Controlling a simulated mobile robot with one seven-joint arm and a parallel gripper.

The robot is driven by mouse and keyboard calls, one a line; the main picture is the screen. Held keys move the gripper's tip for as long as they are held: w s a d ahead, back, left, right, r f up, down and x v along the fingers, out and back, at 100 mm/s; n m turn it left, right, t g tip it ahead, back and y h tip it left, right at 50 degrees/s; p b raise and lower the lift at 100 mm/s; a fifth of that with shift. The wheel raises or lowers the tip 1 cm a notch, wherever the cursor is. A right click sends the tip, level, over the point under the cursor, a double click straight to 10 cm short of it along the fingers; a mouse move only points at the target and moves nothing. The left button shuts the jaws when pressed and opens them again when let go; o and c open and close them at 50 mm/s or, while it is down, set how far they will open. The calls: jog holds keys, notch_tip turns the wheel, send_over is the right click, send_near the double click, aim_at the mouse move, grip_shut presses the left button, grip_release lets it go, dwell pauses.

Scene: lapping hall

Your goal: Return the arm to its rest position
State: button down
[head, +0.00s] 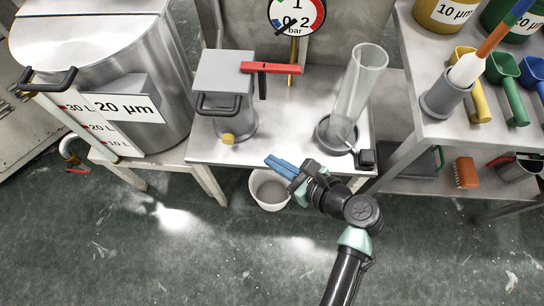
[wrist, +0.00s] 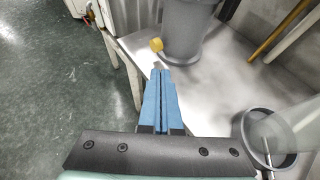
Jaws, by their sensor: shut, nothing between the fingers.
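My gripper (head: 281,165) is at the front edge of the low metal table, above the white bucket, in the head view. Its blue fingers are shut against each other with nothing between them. They also show in the wrist view (wrist: 160,72), pointing toward the grey pot with the yellow knob. My arm reaches up from the lower right of the head view and is bent at the wrist.
The metal table (head: 290,150) bears a grey pot (head: 235,122) with a red-handled lever (head: 270,67) and a clear cylinder (head: 358,95). A white bucket (head: 268,190) stands below. A shelf with scoops (head: 505,90) is at right. The near floor (head: 150,250) is clear.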

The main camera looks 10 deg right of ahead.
dwell(0.4)
jog(key=w+r+n+t+h, duration=0.2)
jog(key=w+r+n, duration=0.5)
jog(key=r, duration=0.5)
jog(key=w+r+n+t+h, duration=0.25)
jog(key=w+r+n, duration=0.4)
jog(key=r, duration=0.55)
notch_tip(320, 180, up, 19)
jog(key=s+a+n+t, duration=0.1)
jog(key=a+n+t, duration=0.2)
jog(key=n+t, duration=0.35)
jog(key=s+a+r+n+t+h, duration=0.1)
jog(key=s+a+r+n+t, duration=0.15)
jog(key=s+r+n, duration=0.6)
jog(key=s+a+r+n+t+h, duration=0.15)
jog(key=s+r+t, duration=0.35)
jog(key=r, duration=0.8)
notch_tip(320, 180, up, 17)
jog(key=g+p, duration=0.1)
jog(key=p, duration=1.7)
jog(key=shift+a+r+m+g+p, duration=0.2)
jog(key=shift+m+g+p, duration=0.1)
jog(key=shift+g+p, duration=0.05)
jog(key=shift+w, duration=0.1)
